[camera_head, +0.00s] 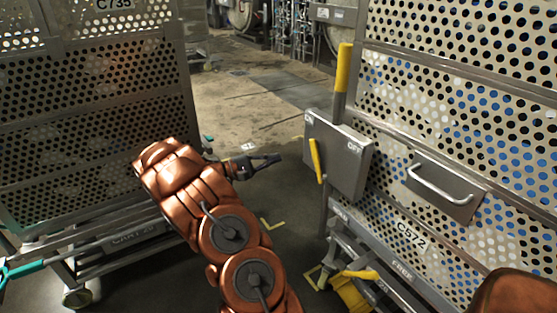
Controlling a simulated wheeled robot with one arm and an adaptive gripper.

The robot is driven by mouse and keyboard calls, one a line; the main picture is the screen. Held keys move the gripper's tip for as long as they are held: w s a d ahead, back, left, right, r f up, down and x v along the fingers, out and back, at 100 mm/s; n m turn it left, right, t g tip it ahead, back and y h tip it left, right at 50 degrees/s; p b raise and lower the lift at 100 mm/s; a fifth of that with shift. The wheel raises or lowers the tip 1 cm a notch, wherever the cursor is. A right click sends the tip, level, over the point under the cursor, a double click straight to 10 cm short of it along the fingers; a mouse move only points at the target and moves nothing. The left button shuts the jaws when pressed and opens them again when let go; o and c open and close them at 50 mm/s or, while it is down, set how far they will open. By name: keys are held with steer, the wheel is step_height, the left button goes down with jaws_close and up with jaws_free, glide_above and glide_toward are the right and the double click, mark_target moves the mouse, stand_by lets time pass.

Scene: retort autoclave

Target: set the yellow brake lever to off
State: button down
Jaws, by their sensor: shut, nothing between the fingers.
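The yellow brake lever (316,160) is a short bar on the front of a grey box (345,165) on the right cart. The box is marked ON at its left and OFF at its right. The lever stands nearly upright at the left side, by the ON mark. My gripper (279,159) is shut and empty, pointing right, to the left of the lever with a gap between them.
The perforated right cart (460,62), marked C572, has a metal handle (445,183) and a yellow-topped post (343,75). Another perforated cart (95,120), marked C735, stands at left. Bare floor (265,95) lies between them. Yellow parts (352,296) sit low under the right cart.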

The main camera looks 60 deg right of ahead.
mark_target(315, 156)
steer(key=s+d+r+b, duration=0.1)
steer(key=s+d, duration=0.3)
steer(key=s, duration=0.4)
steer(key=shift+s+r, duration=0.25)
steer(key=shift+r, duration=0.55)
steer(key=shift+s+b, duration=0.1)
steer(key=shift+b, duration=0.35)
